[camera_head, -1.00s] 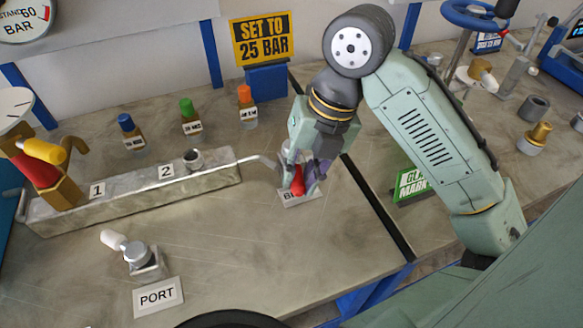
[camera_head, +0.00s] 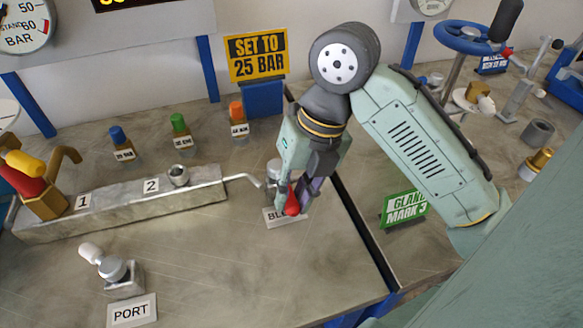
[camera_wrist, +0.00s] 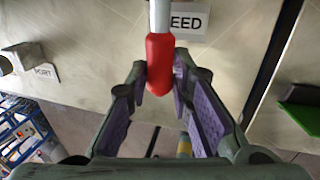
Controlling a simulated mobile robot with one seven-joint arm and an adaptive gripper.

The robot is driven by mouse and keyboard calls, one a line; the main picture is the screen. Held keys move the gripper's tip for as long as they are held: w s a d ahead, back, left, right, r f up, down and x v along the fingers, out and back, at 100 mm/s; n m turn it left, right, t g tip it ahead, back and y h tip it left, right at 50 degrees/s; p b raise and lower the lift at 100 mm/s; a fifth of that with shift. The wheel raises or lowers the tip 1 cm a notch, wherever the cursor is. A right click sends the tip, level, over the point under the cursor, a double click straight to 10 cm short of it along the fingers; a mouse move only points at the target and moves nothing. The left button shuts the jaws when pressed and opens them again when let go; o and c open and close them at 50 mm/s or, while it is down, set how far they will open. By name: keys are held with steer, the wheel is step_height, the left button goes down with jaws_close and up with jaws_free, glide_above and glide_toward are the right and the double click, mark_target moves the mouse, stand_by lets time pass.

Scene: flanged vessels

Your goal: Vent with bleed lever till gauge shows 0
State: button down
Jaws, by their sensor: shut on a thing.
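The bleed lever has a red grip (camera_head: 292,204) on a metal stem, beside the white BLEED label (camera_head: 272,216) at the right end of the grey manifold. In the wrist view its red grip (camera_wrist: 160,55) points toward my palm. My gripper (camera_wrist: 162,78) is shut on this grip, with a fingertip on either side. In the head view my gripper (camera_head: 296,198) reaches down over the lever and partly hides the label.
The manifold (camera_head: 130,207) carries fittings by labels 1 and 2. A PORT valve (camera_head: 113,270) stands in front. Several small capped bottles (camera_head: 180,135) and a yellow SET TO 25 BAR sign (camera_head: 257,54) are behind. A green sign (camera_head: 404,207) stands right of my gripper.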

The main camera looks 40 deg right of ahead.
steer(key=shift+d, duration=0.1)
stand_by(0.3)
steer(key=c, duration=1.4)
jaws_free()
steer(key=v, duration=1.2)
